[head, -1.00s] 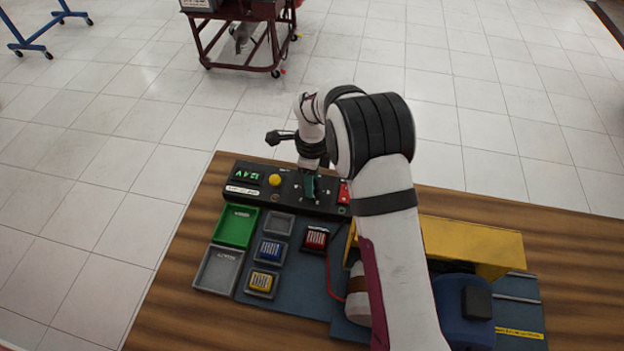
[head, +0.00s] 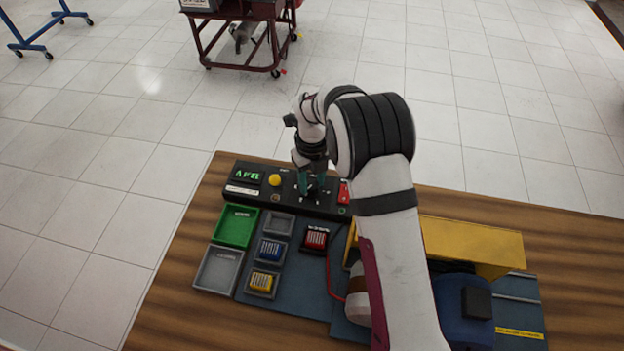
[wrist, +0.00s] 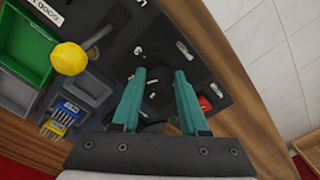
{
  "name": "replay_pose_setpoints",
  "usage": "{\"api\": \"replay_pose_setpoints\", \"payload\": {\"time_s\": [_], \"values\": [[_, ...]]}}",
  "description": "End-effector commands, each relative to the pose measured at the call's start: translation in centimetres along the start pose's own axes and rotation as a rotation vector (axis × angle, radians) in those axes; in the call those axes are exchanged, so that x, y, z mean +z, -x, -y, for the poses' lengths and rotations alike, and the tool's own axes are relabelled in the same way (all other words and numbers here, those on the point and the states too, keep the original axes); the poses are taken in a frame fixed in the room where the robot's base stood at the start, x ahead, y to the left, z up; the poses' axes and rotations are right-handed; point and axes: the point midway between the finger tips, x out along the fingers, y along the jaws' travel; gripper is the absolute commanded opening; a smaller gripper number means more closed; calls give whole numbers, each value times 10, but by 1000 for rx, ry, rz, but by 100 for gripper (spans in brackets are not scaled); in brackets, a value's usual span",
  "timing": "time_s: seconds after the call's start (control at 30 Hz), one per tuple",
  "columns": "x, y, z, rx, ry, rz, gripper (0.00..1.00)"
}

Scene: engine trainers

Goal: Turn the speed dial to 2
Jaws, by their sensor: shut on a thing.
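The black control panel (head: 240,190) lies along the far edge of the bench. My gripper (head: 314,188) points down onto the panel, left of the red switch (head: 344,193). In the wrist view the two teal fingers of my gripper (wrist: 160,78) stand a little apart, on either side of the dark speed dial (wrist: 159,93), and grip it. The dial blends into the dark panel, so its pointer and number cannot be read. In the head view my gripper mostly hides the dial.
A yellow knob (head: 275,180) and a green-lit display (head: 247,175) are on the panel's left. A green tray (head: 254,218), a grey tray (head: 207,285) and small bins with blue, yellow and red parts lie in front. A yellow block (head: 470,245) stands right of my arm.

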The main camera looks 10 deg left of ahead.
Motion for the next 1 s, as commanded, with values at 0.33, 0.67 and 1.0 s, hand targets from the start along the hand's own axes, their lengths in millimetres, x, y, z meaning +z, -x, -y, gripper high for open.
{"api": "replay_pose_setpoints", "payload": {"time_s": [0.33,0.67,1.0], "values": [[0,1,0,0,-68,0,0],[0,1,0,0,-72,0,0],[0,0,0,0,-71,0,73]]}}
